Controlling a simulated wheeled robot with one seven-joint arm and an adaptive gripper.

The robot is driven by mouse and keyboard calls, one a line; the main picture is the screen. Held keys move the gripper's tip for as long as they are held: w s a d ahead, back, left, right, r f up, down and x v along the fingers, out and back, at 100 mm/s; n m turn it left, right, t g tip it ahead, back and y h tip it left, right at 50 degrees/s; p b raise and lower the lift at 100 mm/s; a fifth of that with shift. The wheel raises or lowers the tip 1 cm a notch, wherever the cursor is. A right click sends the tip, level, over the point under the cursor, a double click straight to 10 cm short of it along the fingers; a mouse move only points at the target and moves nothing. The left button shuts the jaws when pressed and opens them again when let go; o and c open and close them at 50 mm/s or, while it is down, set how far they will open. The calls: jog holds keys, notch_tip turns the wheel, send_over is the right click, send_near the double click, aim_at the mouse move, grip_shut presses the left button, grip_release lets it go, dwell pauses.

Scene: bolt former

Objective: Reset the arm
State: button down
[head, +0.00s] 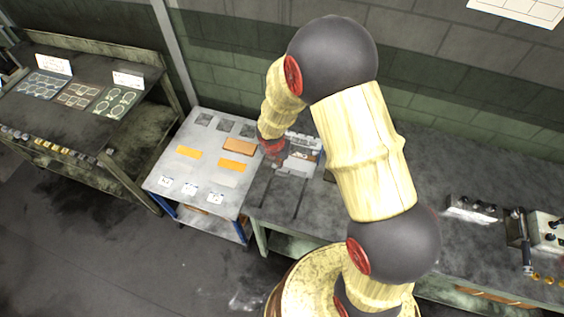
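My arm rises from the bottom centre of the head view and bends over at its top joint, so its end hangs down at the left. My gripper (275,158) is small and dark red here, above the place where the light table meets the dark workbench. Its fingers are too small and blurred to tell whether they are open or shut. I cannot tell whether it holds anything. Part of the workbench behind my arm is hidden.
A light table (165,183) holds orange pieces, dark squares and white labels. A dark workbench (465,265) runs right, with a control box (547,232) at its far end. A dark rack (100,135) with several trays stands left. Open floor (110,265) lies at lower left.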

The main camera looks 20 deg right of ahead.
jog(key=v, duration=0.5)
jog(key=shift+s+r+p, duration=0.1)
jog(key=shift+s+p, duration=0.05)
jog(key=shift+p, duration=0.25)
jog(key=s+d+r+m+t+b, duration=0.1)
jog(key=s+r+m+b, duration=0.6)
jog(key=s+m, duration=0.4)
jog(key=s+d+r+m+t+y+b, duration=0.1)
jog(key=s+r+m+b, duration=0.7)
jog(key=m, duration=1)
jog(key=s+t+b, duration=0.1)
jog(key=s+b, duration=0.1)
jog(key=s, duration=0.1)
jog(key=shift+s+d+r+y, duration=0.25)
jog(key=shift+y, duration=0.05)
